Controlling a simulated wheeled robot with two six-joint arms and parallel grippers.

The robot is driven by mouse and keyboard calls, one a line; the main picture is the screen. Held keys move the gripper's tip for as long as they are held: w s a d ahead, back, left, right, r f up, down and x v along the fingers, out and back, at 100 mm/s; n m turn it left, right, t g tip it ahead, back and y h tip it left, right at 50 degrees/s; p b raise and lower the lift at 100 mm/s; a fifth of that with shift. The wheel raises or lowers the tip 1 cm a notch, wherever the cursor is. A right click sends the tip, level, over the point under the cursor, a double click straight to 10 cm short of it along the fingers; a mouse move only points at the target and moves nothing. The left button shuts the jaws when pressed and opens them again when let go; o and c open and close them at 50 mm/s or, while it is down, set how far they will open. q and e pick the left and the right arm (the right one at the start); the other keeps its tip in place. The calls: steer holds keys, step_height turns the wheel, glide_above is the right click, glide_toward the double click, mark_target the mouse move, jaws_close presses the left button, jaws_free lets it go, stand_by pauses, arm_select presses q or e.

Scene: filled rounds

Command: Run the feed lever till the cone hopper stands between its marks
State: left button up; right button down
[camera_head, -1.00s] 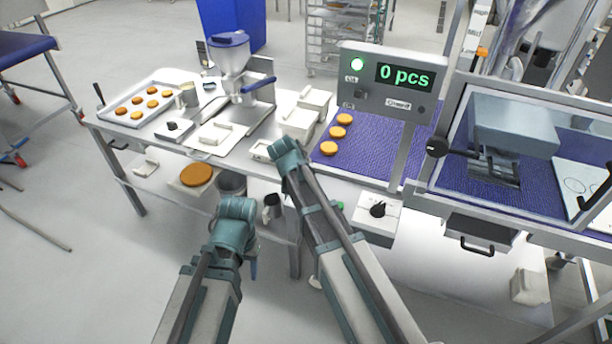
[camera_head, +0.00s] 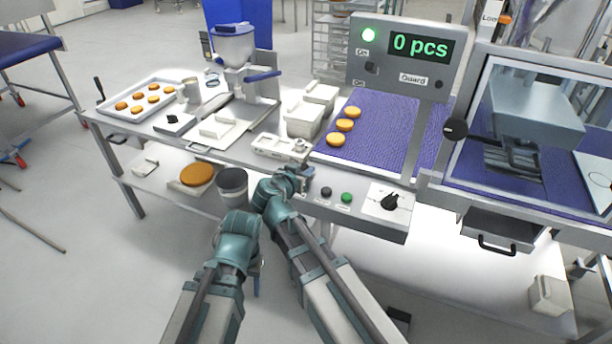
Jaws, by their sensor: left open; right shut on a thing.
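The cone hopper (camera_head: 234,48) is a pale grey cone on top of the filling machine at the back left of the bench. I cannot make out marks on it. A blue handle (camera_head: 264,76) sticks out on the machine's right side. I cannot tell whether it is the feed lever. My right gripper (camera_head: 303,167) is at the bench's front edge, just left of the black and green buttons. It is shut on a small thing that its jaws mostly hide. My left gripper (camera_head: 256,275) is open below the front edge, mostly hidden behind its own wrist.
A tray of orange rounds (camera_head: 172,82) stands at the left. Orange rounds (camera_head: 345,125) lie on the purple belt (camera_head: 378,150) under a display (camera_head: 420,46) reading 0 pcs. White tubs (camera_head: 303,119) stand left of the belt. A black knob (camera_head: 390,201) sits on the front panel.

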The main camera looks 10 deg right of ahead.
steer(key=shift+s+f+b, duration=0.2)
steer(key=shift+b, duration=0.1)
steer(key=shift+t, duration=0.3)
steer(key=c, duration=0.8)
jaws_free()
steer(key=shift+o, duration=0.2)
steer(key=shift+r, duration=0.1)
